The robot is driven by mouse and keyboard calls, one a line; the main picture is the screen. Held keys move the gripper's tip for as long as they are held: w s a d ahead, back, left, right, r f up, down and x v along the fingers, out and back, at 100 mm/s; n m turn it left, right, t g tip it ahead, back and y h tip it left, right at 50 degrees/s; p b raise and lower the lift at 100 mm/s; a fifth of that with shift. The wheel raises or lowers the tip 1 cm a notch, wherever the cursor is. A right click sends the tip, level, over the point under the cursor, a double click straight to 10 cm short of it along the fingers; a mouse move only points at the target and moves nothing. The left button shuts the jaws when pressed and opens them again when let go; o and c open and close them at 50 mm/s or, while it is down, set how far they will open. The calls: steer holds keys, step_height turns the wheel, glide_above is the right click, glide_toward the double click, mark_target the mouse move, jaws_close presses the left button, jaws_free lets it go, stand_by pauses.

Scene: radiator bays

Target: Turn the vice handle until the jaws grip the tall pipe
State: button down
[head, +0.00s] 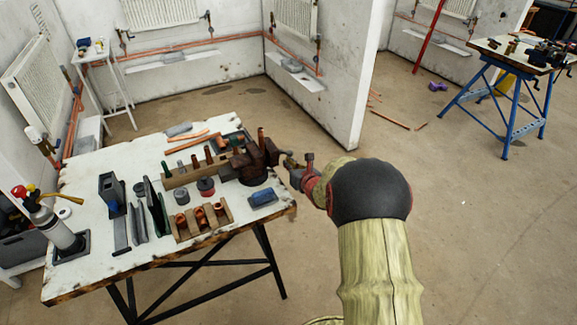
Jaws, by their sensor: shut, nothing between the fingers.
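A dark brown vice (250,162) stands at the right edge of the near white-topped bench (83,172). A copper pipe (261,137) stands upright at its jaws. I cannot tell whether the jaws touch it. My gripper (287,160) is at the right side of the vice, just beyond the bench edge. It looks shut, with nothing seen between the fingers. The vice handle is not clear; it is small and merges with the gripper, so I cannot tell whether they touch.
A wooden rack of copper fittings (202,219), a blue box (263,197) and a gas torch (55,230) are on the near bench. A wall end (350,80) stands behind my arm. A blue-legged bench (505,110) is at far right. The floor between is mostly clear.

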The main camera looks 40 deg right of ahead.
mark_target(287, 154)
steer(key=r+g+p, duration=0.1)
steer(key=r+p, duration=0.1)
steer(key=p, duration=0.2)
steer(key=w+r+g+p, duration=0.1)
steer(key=g+p, duration=0.1)
steer(key=p, duration=0.3)
steer(key=shift+w+d+r+g+y, duration=0.1)
steer(key=shift+w+r+g+y, duration=0.05)
steer(key=shift+r+g+y, duration=0.2)
steer(key=shift+w+d+r+g+p, duration=0.1)
steer(key=shift+g+p, duration=0.15)
steer(key=shift+p, duration=0.9)
